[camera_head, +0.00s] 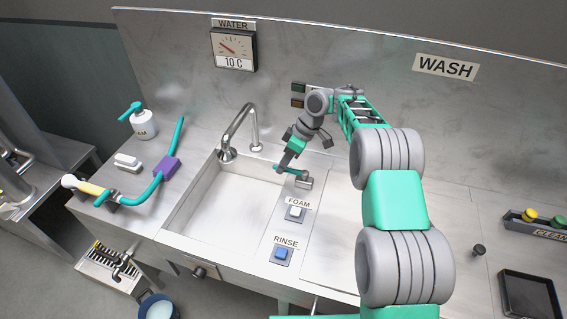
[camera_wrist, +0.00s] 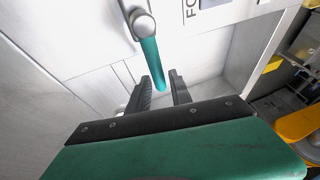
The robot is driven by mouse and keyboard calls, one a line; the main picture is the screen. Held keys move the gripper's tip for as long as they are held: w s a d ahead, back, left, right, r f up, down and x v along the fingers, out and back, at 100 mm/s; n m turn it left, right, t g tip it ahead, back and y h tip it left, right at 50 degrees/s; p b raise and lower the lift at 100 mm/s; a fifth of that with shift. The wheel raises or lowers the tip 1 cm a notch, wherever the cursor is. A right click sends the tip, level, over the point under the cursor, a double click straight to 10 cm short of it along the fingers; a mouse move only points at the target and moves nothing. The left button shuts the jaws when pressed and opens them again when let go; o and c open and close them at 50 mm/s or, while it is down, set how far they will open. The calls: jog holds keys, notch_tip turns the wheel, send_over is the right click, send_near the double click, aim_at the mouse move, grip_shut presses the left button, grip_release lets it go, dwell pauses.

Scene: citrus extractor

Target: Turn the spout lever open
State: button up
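The spout lever (camera_head: 291,169) is a teal bar on a grey pivot (camera_head: 304,181), at the right rim of the sink. In the wrist view the lever (camera_wrist: 151,62) hangs down from its round grey pivot (camera_wrist: 144,24). My gripper (camera_head: 281,168) is at the lever's free end in the head view and partly hides it. In the wrist view my gripper (camera_wrist: 160,77) has its two dark fingers apart, with the lever's tip between them and a gap on each side. The curved metal spout (camera_head: 240,122) stands behind the sink.
The FOAM button (camera_head: 296,211) and RINSE button (camera_head: 283,254) lie on the counter in front of the lever. The empty sink (camera_head: 225,205) is to the left. A soap bottle (camera_head: 143,122) and teal hose (camera_head: 152,188) are farther left. A gauge (camera_head: 233,49) reads 10 C.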

jog(key=shift+o, duration=1.2)
jog(key=p+v, duration=0.1)
jog(key=v, duration=0.6)
jog(key=shift+d+r+p, duration=0.2)
jog(key=shift+r+p, duration=0.1)
jog(key=shift+r, duration=0.05)
